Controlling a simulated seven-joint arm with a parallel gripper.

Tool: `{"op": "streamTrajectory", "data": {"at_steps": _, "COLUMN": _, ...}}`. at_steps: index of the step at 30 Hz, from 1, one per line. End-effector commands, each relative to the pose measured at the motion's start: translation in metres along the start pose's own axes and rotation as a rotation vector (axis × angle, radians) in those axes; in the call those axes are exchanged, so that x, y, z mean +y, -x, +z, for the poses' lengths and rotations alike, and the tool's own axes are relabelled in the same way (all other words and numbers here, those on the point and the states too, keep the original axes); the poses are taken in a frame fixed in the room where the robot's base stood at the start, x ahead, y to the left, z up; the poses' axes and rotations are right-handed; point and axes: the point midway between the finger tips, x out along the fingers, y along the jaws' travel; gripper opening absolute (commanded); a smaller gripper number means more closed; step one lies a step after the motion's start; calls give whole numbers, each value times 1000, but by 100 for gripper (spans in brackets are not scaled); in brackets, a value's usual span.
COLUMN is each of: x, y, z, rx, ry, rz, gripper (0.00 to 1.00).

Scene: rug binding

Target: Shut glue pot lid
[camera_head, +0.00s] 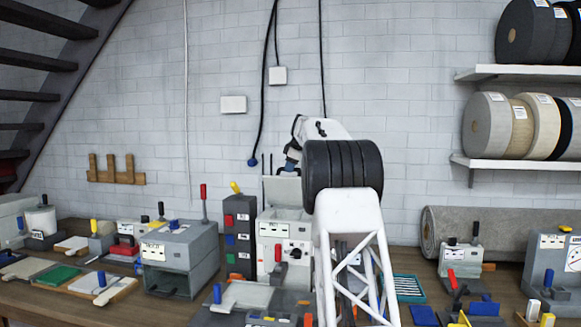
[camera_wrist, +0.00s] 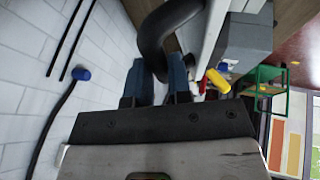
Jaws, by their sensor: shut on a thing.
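The glue pot appears to be the white box (camera_head: 285,240) at the centre of the bench in the head view, with a small red lever on its front. A pale panel, seemingly its lid (camera_head: 283,192), stands raised at its back. My gripper (camera_head: 291,160) is at the panel's top edge, partly hidden by my arm. In the wrist view my gripper (camera_wrist: 157,78) has its two blue fingers closed on a thick dark curved handle (camera_wrist: 156,35). A pale panel edge (camera_wrist: 205,30) shows just right of it. The handle's join to the lid is unclear.
A dark grey block with coloured switches (camera_head: 240,236) stands close left of the pot. A grey box machine (camera_head: 180,255) is farther left. A rolled grey rug (camera_head: 490,230) lies at the back right. A black cable (camera_head: 266,90) hangs on the wall behind.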

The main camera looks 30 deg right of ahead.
Motion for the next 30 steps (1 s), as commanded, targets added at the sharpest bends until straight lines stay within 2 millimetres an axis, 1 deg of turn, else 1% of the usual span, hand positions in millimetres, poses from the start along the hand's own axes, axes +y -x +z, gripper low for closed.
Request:
{"op": "streamTrajectory", "data": {"at_steps": 13, "x": -24, "y": 2, "z": 1, "rx": 0, "ry": 45, "rz": 111, "gripper": 0}}
{"op": "streamTrajectory", "data": {"at_steps": 30, "x": -58, "y": -3, "z": 3, "rx": 3, "ry": 110, "rz": 270, "gripper": 0}}
